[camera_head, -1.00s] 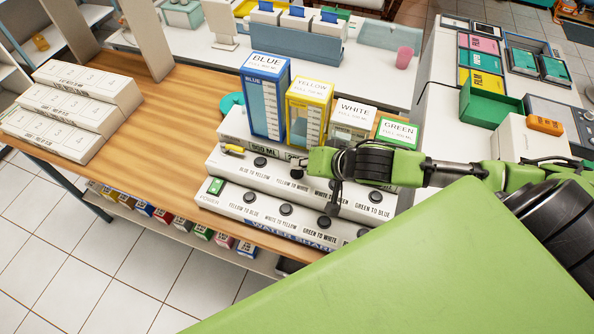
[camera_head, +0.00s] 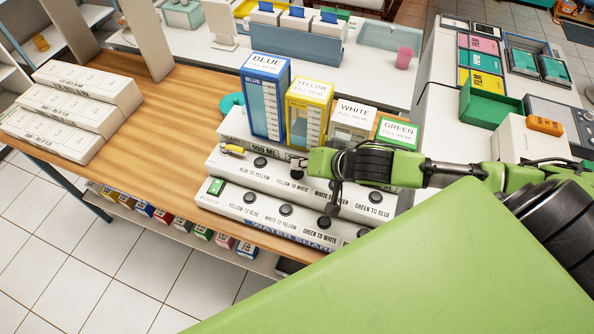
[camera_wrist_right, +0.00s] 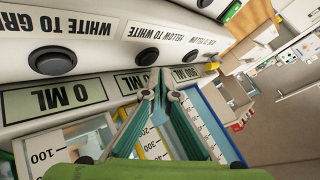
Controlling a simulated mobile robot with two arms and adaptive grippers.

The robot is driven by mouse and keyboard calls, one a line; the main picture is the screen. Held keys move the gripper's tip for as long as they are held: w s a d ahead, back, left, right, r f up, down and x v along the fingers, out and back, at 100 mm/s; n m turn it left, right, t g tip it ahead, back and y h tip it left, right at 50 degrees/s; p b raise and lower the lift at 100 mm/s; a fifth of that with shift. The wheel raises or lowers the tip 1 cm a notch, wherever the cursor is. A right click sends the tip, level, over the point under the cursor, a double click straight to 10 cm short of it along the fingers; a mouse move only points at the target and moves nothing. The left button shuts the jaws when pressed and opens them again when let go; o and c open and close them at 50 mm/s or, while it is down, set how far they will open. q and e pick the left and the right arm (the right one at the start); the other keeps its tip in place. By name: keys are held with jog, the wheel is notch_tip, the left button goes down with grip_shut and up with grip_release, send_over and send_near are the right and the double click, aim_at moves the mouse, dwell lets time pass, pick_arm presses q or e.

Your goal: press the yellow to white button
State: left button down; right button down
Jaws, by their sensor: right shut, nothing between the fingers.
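The yellow to white button (camera_head: 297,173) is a round black knob in the upper row of the white water-share panel (camera_head: 222,168). In the right wrist view, the button (camera_wrist_right: 147,56) stands next to its upside-down YELLOW TO WHITE label. My right gripper (camera_head: 310,162) reaches in from the right over the panel. In the wrist view its closed, empty fingertips (camera_wrist_right: 160,75) are beside the button, close to its edge. Whether they touch it I cannot tell. My left gripper is not in view.
Blue (camera_head: 265,95), yellow (camera_head: 308,108), white (camera_head: 352,120) and green (camera_head: 397,133) containers stand behind the panel. The blue to yellow button (camera_head: 260,162) and green to blue button (camera_head: 375,197) are in the same row. White boxes (camera_head: 85,95) stand left, with bare tabletop between.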

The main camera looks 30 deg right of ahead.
aim_at(299, 174)
jog(key=shift+f, duration=0.35)
jog(key=shift+f, duration=0.5)
dwell(0.5)
jog(key=shift+r, duration=0.1)
jog(key=shift+r+p, duration=0.85)
jog(key=shift+p, duration=0.25)
notch_tip(299, 174, up, 5)
jog(key=p, duration=0.6)
jog(key=shift+s+f, duration=0.1)
